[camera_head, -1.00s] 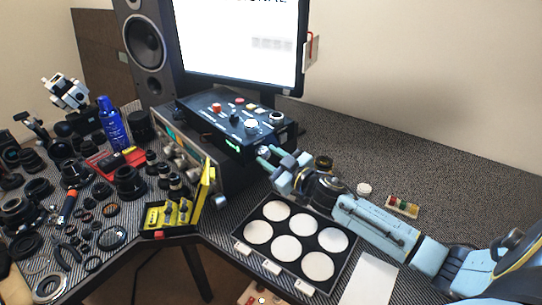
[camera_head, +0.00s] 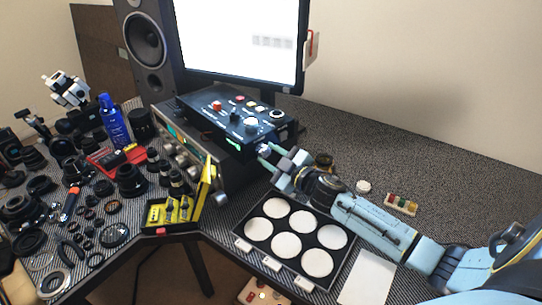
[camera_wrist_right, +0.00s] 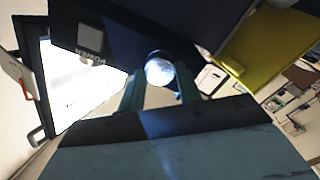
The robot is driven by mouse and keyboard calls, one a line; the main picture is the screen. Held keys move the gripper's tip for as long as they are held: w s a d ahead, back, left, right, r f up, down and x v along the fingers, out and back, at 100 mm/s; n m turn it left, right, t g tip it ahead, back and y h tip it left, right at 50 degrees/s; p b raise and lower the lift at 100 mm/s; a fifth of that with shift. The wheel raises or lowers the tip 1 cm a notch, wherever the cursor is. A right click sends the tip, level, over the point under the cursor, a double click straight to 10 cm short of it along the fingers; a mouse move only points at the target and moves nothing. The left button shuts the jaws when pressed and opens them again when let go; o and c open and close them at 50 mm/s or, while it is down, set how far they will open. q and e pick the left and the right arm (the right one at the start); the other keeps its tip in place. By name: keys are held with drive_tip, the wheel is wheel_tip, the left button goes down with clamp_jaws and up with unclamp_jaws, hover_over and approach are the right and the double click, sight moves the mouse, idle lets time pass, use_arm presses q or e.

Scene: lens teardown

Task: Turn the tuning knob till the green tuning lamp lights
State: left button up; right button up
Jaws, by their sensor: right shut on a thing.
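The tuning knob (camera_wrist_right: 159,71) is a pale, shiny round knob on the front of a dark control box (camera_head: 200,101). In the head view the knob (camera_head: 263,149) shows at the box's right front end. My right gripper (camera_head: 266,156) reaches it from the right and is shut on it. In the right wrist view the two green fingers (camera_wrist_right: 159,88) stand on either side of the knob. A small green light (camera_head: 234,143) glows on the box's front face. I cannot tell whether it is the tuning lamp or a display. My left gripper is not in view.
A monitor (camera_head: 238,45) stands behind the box. A yellow case (camera_head: 207,180) stands open at the box's front left. A black tray with white discs (camera_head: 240,229) lies below my right arm. Lens parts crowd the left; the desk's back right is mostly clear.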

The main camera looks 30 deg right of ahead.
drive_tip(key=o, duration=1)
drive_tip(key=shift+s, duration=0.1)
drive_tip(key=s+d, duration=0.2)
drive_tip(key=s, duration=1.1)
drive_tip(key=shift+d+p, duration=0.15)
drive_tip(key=shift+p, duration=0.25)
